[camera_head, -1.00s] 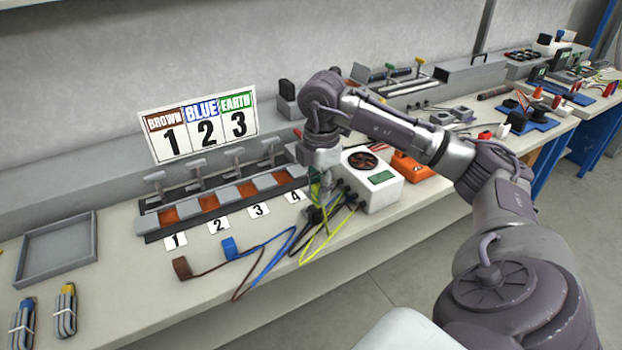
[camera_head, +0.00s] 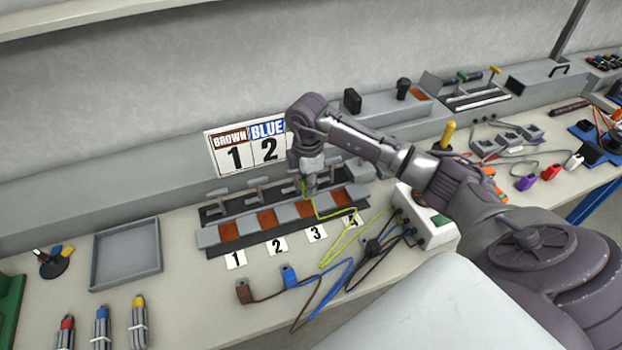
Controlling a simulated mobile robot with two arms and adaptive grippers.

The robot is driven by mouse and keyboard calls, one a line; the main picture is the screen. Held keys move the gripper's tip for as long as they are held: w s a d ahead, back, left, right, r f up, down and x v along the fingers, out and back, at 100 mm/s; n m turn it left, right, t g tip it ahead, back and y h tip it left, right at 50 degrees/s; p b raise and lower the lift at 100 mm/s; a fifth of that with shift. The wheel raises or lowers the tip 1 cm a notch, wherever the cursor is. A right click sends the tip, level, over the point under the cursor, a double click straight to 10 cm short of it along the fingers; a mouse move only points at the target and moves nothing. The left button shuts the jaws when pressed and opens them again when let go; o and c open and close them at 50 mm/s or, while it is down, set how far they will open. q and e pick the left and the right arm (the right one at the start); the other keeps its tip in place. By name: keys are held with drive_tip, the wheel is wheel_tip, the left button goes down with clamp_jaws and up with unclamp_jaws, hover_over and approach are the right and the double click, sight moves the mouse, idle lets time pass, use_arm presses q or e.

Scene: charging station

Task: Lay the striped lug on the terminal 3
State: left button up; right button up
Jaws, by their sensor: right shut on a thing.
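The terminal block (camera_head: 207,237) is a dark strip with grey plates, orange pads and raised levers, numbered 1 to 4 along its front. The orange pad of terminal 3 (camera_head: 303,211) lies behind the number 3 card (camera_head: 317,233). My right gripper (camera_head: 311,192) points down over the block near terminal 3 and is shut. The yellow-green striped wire (camera_head: 340,211) runs up to its fingers. The striped lug itself is hidden or too small to make out; I cannot tell whether it touches the pad. My left gripper is not in view.
A brown lug (camera_head: 243,291) and a blue lug (camera_head: 289,276) lie on the bench in front of the block. The white box (camera_head: 428,228) with the wires stands to the right. A grey empty tray (camera_head: 127,281) lies at left. My arm hides part of the sign (camera_head: 236,163).

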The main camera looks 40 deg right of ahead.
drive_tip(key=shift+f, duration=0.1)
drive_tip(key=shift+f+b, duration=0.35)
drive_tip(key=shift+f, duration=0.55)
wheel_tip(320, 180, down, 2)
drive_tip(key=shift+f+b, duration=0.25)
drive_tip(key=shift+b, duration=0.85)
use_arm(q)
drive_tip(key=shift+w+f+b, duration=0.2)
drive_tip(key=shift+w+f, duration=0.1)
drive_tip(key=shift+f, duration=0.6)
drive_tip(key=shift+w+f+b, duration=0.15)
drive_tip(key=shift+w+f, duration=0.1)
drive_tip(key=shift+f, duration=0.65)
use_arm(e)
drive_tip(key=shift+f, duration=0.7)
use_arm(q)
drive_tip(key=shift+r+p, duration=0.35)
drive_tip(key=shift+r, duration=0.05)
use_arm(e)
drive_tip(key=shift+r, duration=0.1)
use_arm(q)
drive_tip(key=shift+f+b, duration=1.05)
use_arm(e)
drive_tip(key=shift+f, duration=1.75)
